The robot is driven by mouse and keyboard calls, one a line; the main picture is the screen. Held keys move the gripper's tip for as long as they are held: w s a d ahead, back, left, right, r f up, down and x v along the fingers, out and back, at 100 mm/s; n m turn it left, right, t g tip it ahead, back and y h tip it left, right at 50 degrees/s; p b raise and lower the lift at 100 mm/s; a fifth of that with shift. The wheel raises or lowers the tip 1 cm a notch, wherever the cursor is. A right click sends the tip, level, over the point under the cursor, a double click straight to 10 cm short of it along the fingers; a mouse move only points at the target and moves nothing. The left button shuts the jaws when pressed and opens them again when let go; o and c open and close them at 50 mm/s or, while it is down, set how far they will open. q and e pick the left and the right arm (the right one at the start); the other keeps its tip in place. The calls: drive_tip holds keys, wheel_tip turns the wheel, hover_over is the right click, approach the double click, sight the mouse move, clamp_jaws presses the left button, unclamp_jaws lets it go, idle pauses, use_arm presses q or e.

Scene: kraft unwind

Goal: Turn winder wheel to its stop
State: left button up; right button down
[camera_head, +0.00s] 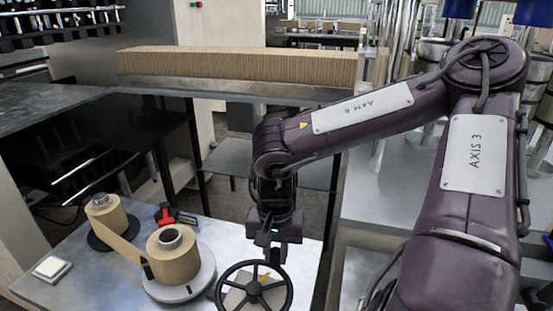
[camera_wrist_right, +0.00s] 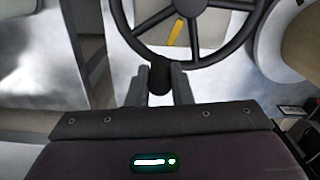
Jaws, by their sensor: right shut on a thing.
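The winder wheel (camera_head: 253,290) is a dark spoked handwheel at the front of the metal table in the head view. It fills the top of the right wrist view (camera_wrist_right: 190,55). A yellow mark (camera_wrist_right: 174,33) shows between its spokes. My right gripper (camera_head: 268,253) comes down at the wheel's far rim. In the wrist view its two fingers (camera_wrist_right: 160,82) are shut on a dark knob (camera_wrist_right: 160,75) at the rim. My left gripper is not in view.
A large kraft paper roll (camera_head: 174,257) on a round base stands left of the wheel. A smaller roll (camera_head: 103,215) is further left, with a paper strip between them. A red-handled part (camera_head: 165,213) stands behind.

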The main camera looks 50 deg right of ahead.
drive_tip(key=shift+w+d+r, duration=0.1)
drive_tip(key=c, duration=1.3)
unclamp_jaws()
wheel_tip(320, 180, up, 8)
drive_tip(key=shift+f, duration=0.15)
